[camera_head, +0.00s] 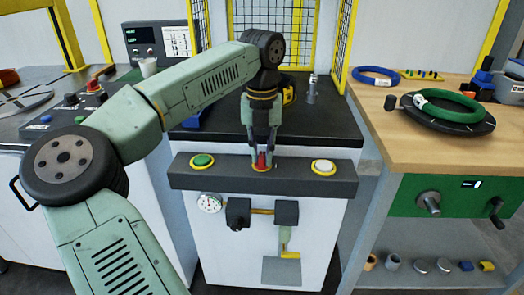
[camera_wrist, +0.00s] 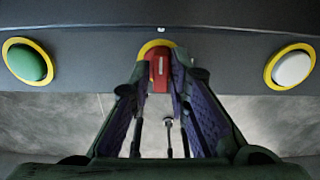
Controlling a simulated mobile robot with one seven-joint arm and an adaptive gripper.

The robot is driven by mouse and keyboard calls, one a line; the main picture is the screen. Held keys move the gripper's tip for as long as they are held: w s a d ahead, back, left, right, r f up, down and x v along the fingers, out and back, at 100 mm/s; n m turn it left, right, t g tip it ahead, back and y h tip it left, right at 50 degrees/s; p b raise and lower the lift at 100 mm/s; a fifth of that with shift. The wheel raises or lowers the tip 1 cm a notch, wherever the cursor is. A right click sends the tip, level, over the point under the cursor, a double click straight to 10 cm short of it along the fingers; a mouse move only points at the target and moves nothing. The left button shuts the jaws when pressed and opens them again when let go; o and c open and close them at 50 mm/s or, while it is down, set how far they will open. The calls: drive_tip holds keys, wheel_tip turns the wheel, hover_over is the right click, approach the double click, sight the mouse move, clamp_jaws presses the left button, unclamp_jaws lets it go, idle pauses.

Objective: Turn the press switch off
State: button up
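The red press switch (camera_wrist: 158,74) has a small white mark and sits in a yellow ring on the dark bar of the press. It also shows in the head view (camera_head: 261,160), between a green button (camera_head: 202,160) and a white button (camera_head: 323,167). My gripper (camera_head: 262,158) points down at the switch, one finger on each side. In the wrist view, the fingertips of my gripper (camera_wrist: 160,72) flank the red knob closely, with no clear gap at its sides. The fingers hide parts of the knob and its ring.
A gauge (camera_head: 209,203) and dark blocks sit on the press front below the bar. A yellow cage (camera_head: 338,45) stands behind. At right, a wooden table (camera_head: 420,145) bears a green coil (camera_head: 447,106) and a blue coil (camera_head: 376,76). A control console stands at left.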

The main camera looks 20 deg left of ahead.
sight(262, 155)
drive_tip(key=o, duration=0.3)
drive_tip(key=shift+r, duration=0.1)
wheel_tip(262, 155, up, 12)
drive_tip(key=shift+f, duration=0.1)
idle(0.4)
idle(0.3)
